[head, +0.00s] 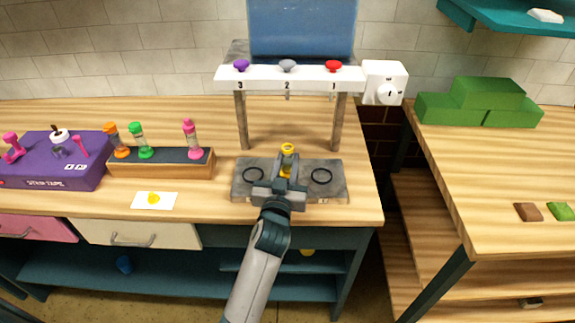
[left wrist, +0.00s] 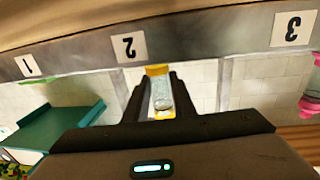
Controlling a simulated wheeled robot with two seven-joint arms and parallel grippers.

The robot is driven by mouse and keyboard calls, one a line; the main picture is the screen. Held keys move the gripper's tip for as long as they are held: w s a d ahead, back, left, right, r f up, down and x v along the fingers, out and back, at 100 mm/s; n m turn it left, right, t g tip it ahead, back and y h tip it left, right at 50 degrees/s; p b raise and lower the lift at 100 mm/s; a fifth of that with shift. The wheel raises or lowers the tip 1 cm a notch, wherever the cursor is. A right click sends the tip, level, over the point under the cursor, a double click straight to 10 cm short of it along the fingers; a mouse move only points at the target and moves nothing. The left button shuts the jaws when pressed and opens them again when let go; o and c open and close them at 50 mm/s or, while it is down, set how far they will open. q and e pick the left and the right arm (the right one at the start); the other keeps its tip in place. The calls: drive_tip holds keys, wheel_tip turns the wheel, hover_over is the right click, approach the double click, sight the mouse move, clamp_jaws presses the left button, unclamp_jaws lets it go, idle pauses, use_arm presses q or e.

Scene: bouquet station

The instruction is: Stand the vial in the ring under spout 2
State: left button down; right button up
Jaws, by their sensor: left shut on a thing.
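The dispenser's white bar (head: 290,78) carries spouts 3, 2 and 1 from left to right; spout 2 (head: 287,97) is under the grey knob. Below is a grey base with a left ring (head: 254,175) and a right ring (head: 321,176); the middle is hidden by my gripper. My left gripper (head: 286,170) is over the middle of the base, shut on the vial (head: 288,148), a clear tube with yellow ends. In the left wrist view the vial (left wrist: 161,92) sits between the fingers, near the label 2 (left wrist: 129,47). Whether it touches the base I cannot tell. My right gripper is not in view.
A wooden rack (head: 165,163) with orange, green and pink vials stands left of the base. A card with a yellow mark (head: 155,200) lies before it. A purple tape box (head: 52,160) is at far left. Posts (head: 339,122) hold up the bar.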

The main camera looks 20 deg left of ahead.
use_arm(q)
drive_tip(key=shift+f, duration=0.2)
drive_tip(key=shift+r, duration=0.1)
drive_tip(key=shift+s, duration=0.1)
drive_tip(key=c, duration=1.5)
unclamp_jaws()
drive_tip(key=shift+f, duration=0.25)
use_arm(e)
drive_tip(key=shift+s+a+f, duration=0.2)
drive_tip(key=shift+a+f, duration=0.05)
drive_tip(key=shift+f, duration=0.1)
use_arm(q)
drive_tip(key=shift+r, duration=0.1)
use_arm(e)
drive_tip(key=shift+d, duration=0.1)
